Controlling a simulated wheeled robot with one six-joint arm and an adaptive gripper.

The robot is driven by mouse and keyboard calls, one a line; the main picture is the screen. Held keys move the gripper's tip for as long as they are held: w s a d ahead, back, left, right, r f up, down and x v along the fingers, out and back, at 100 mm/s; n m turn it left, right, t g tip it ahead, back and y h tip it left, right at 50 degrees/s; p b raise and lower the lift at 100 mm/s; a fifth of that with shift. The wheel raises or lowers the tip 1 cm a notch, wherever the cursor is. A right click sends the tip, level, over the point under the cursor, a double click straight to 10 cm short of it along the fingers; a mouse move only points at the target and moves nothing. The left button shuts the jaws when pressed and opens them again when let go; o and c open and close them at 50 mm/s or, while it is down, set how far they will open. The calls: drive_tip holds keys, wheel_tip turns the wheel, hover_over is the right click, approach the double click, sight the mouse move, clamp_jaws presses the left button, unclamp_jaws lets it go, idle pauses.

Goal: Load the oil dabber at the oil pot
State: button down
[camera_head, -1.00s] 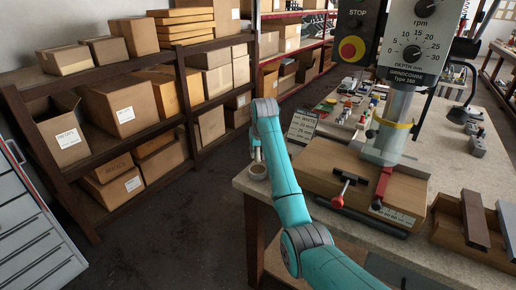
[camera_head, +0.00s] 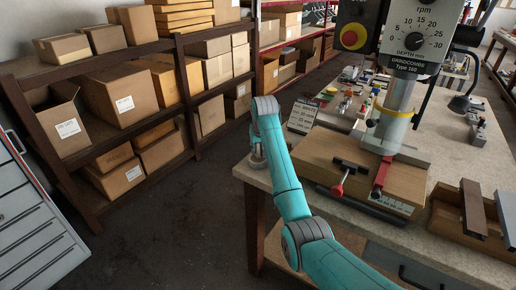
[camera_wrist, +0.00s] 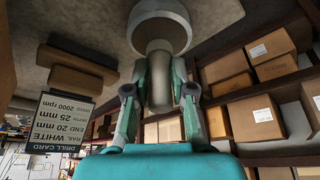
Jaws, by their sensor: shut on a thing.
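My gripper (camera_wrist: 160,97) is shut on the oil dabber (camera_wrist: 160,78), a grey-brown rounded rod between its two fingers. The oil pot (camera_wrist: 160,30), a small pale round vessel, is just beyond the dabber in the wrist view. The dabber's far end meets the pot's outline there; I cannot tell how deep it reaches or whether it touches. My teal arm hides most of the gripper there, and the dabber is too small to make out.
A drill card (camera_head: 302,116) stands behind the wooden drill base (camera_head: 325,150), right of my arm. The drill press (camera_head: 395,105) rises above that base. A wooden tray with dark profiles (camera_head: 473,208) lies at the right. Shelves of cardboard boxes (camera_head: 125,100) stand at the left, across open floor.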

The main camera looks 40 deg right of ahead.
drive_tip(key=shift+f, duration=0.5)
idle(1.5)
drive_tip(key=shift+r, duration=3.55)
